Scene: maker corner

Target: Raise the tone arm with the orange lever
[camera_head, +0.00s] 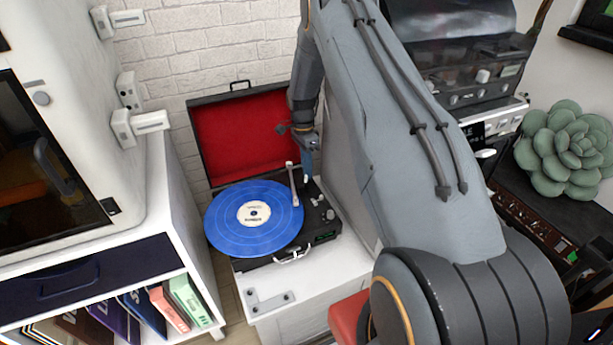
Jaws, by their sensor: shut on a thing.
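A portable record player (323,228) stands open on a white cabinet, with a blue record (238,222) on its platter. The pale tone arm (294,186) is at the right edge of the record; whether its tip touches the record is too small to tell. My gripper (307,176) points down just right of the tone arm, at the back right of the deck. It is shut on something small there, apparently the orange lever. No orange shows, and the fingers hide the lever.
The red-lined lid (235,135) stands open behind the record. Small knobs (329,214) sit on the deck's right side. A white shelf with books (187,298) is at left. Audio gear (480,85) and a succulent (562,148) are at right, beyond my arm.

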